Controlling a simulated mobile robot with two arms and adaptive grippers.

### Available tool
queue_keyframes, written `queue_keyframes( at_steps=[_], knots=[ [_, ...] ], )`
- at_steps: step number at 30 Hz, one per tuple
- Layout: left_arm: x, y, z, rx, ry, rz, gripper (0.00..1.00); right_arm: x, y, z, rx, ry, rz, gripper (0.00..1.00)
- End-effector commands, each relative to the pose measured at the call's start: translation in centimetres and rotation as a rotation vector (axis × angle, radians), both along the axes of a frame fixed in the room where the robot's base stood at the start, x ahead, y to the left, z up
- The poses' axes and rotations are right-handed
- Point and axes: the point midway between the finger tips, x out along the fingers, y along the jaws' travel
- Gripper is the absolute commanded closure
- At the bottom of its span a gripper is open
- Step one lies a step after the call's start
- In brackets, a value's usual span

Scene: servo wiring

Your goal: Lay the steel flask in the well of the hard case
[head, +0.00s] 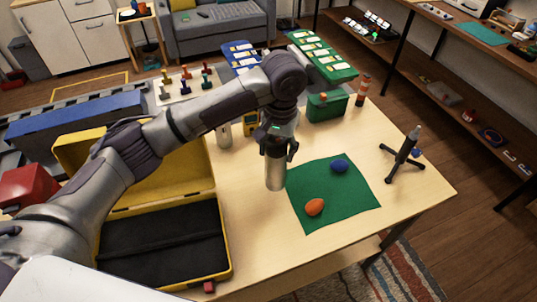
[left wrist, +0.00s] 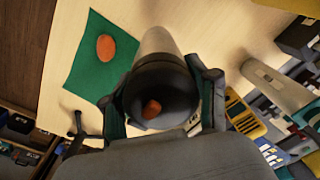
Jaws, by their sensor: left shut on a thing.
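The steel flask (head: 275,173) is a silver cylinder held upright, bottom down, by my left gripper (head: 278,147), beside the left edge of the green cloth. I cannot tell whether its base touches the table. In the left wrist view my left gripper (left wrist: 165,95) has its fingers on both sides of the flask's dark top, and the pale flask body (left wrist: 158,42) extends beyond. The yellow hard case (head: 226,240) lies open at the left, its black-lined well (head: 160,246) empty where visible. My left arm hides part of the lid. My right gripper is not in view.
An orange egg-shaped thing (head: 315,207) and a blue one (head: 339,166) lie on the green cloth (head: 350,195). A black tripod stand (head: 405,155) is at the right. Another grey cylinder (head: 223,135), a yellow meter (head: 250,125) and a green box (head: 322,109) stand behind.

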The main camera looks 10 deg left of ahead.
Motion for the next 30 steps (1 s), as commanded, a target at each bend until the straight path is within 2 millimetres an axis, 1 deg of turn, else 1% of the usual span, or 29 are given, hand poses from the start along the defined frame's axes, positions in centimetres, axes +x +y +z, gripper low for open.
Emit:
queue_keyframes(
  at_steps=[1,4,6,9,11,15,18,23,29,30],
  knots=[
    [0.6,0.8,-0.3,0.002,0.001,0.004,0.95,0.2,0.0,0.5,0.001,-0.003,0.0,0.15],
    [1.5,1.8,-1.2,0.0,0.001,0.002,0.95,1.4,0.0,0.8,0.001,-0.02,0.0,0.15],
    [1.8,2.2,-1.5,-0.001,0.0,-0.001,0.95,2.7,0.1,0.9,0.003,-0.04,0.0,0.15],
    [2.0,2.4,-2.0,-0.001,0.0,-0.001,0.95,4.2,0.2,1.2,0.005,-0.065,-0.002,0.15],
    [2.0,2.4,-2.7,0.0,0.001,-0.002,0.95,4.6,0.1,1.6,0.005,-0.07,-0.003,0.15],
    [2.0,2.4,-4.7,0.001,0.001,-0.002,0.95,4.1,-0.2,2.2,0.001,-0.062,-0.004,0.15],
    [2.0,2.4,-5.6,0.0,0.0,-0.002,0.95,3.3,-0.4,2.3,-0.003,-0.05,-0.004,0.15],
    [2.0,2.4,-5.9,-0.001,-0.002,-0.002,0.95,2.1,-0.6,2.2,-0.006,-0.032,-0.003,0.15],
    [2.0,2.3,-6.0,-0.002,-0.001,-0.002,0.95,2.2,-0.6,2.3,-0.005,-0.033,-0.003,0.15],
    [2.0,2.4,-6.1,-0.001,-0.001,-0.002,0.36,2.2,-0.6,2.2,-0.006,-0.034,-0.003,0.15]
  ],
)
